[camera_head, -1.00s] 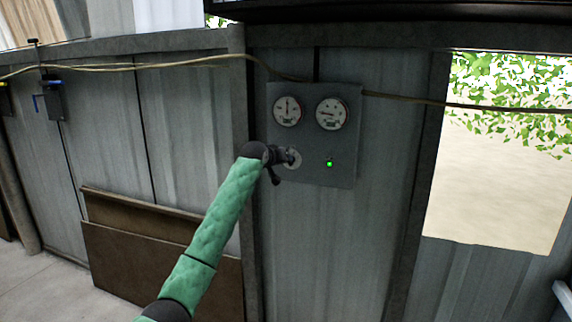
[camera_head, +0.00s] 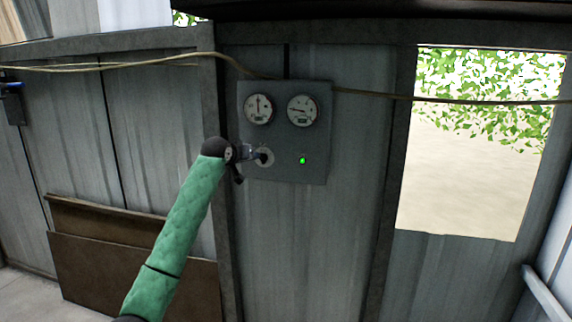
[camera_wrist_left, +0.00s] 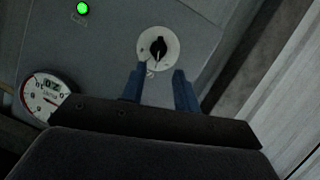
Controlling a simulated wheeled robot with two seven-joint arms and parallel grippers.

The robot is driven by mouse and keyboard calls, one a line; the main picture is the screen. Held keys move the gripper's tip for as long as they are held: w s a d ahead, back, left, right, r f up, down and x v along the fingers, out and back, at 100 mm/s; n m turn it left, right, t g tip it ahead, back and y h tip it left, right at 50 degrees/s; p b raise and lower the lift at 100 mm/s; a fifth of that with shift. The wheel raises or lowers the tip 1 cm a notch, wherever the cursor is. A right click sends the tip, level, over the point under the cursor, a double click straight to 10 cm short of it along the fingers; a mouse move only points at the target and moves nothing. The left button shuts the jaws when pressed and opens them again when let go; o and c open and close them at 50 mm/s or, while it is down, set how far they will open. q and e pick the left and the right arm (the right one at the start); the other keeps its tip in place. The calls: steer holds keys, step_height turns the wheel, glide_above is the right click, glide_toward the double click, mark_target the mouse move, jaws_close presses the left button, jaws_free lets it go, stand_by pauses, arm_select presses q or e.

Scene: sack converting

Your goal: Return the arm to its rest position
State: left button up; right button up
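My left arm, in a green sleeve, reaches up from the bottom left in the head view. Its gripper (camera_head: 252,154) is in front of a grey control panel (camera_head: 285,174) on the metal wall. In the left wrist view the gripper (camera_wrist_left: 162,78) has its two blue fingers apart with nothing between them. A black rotary knob (camera_wrist_left: 158,47) on a pale round plate is just beyond the fingertips, apart from them as far as I can tell. A green lamp (camera_head: 303,160) on the panel is lit. My right gripper is not in view.
Two round gauges, the left one (camera_head: 258,108) and the right one (camera_head: 303,110), sit above the knob. A cable (camera_head: 150,64) runs along the wall. Brown boards (camera_head: 130,268) lean at lower left. A bright opening (camera_head: 470,180) is at right.

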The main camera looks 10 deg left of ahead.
arm_select(q)
steer(key=s+d+f+m+g+y, duration=0.1)
steer(key=s+f, duration=0.7)
steer(key=f, duration=1)
steer(key=s+d+f+m+g+y, duration=0.15)
steer(key=s+f, duration=0.65)
steer(key=f, duration=1)
steer(key=s+f+g+y, duration=0.15)
steer(key=s+f, duration=0.65)
steer(key=f, duration=1)
steer(key=s+d+f+g, duration=0.2)
steer(key=s+f+g, duration=0.2)
steer(key=s+f, duration=1.75)
steer(key=s+f+g, duration=0.1)
steer(key=s+f, duration=0.2)
steer(key=s, duration=0.6)
steer(key=s+d+f+g, duration=0.1)
steer(key=s+f, duration=0.2)
steer(key=s, duration=0.7)
steer(key=s+f+g, duration=0.2)
steer(key=s+f, duration=0.2)
steer(key=s, duration=0.6)
steer(key=shift+s+d+h, duration=0.25)
steer(key=shift+d+h, duration=0.15)
